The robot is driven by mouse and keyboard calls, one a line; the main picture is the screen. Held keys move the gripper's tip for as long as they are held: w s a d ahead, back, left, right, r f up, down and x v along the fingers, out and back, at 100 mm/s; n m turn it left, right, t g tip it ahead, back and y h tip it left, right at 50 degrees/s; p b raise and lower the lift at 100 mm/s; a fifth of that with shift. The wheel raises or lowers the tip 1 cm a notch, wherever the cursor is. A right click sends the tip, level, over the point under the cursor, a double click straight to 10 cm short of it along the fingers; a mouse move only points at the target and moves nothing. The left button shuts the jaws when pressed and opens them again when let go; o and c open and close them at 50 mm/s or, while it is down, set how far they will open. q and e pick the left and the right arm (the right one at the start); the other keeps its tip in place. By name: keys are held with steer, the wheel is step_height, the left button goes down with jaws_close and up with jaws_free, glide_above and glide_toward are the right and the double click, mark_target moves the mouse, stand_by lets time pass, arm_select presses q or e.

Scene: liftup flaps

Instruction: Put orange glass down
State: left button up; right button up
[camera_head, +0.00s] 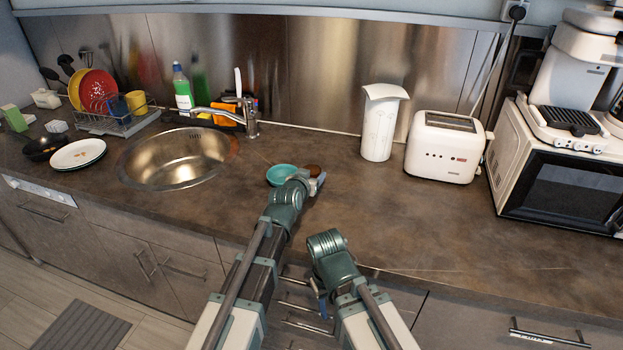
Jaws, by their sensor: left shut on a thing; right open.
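The orange glass (313,170) shows as a small brownish-orange round shape at my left gripper, mostly hidden by it. I cannot tell whether the glass touches the counter (370,210). A teal bowl (281,174) is just left of the glass, partly behind my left wrist. My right gripper (321,303) is open, lower in the picture, in front of the counter's drawers and away from the glass.
The round sink (178,160) and faucet (250,118) are to the left. A white jug-like container (378,128), a toaster (445,148) and a microwave (565,185) stand to the right. The counter right of my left gripper is clear.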

arm_select(q)
steer(key=shift+f, duration=0.15)
steer(key=o, duration=1.2)
steer(key=shift+c, duration=0.2)
steer(key=shift+r, duration=0.25)
steer(key=shift+s+a+r, duration=0.1)
steer(key=shift+s, duration=0.25)
steer(key=p+v, duration=0.4)
steer(key=v, duration=0.7)
steer(key=shift+s+r, duration=0.1)
steer(key=shift+s, duration=0.05)
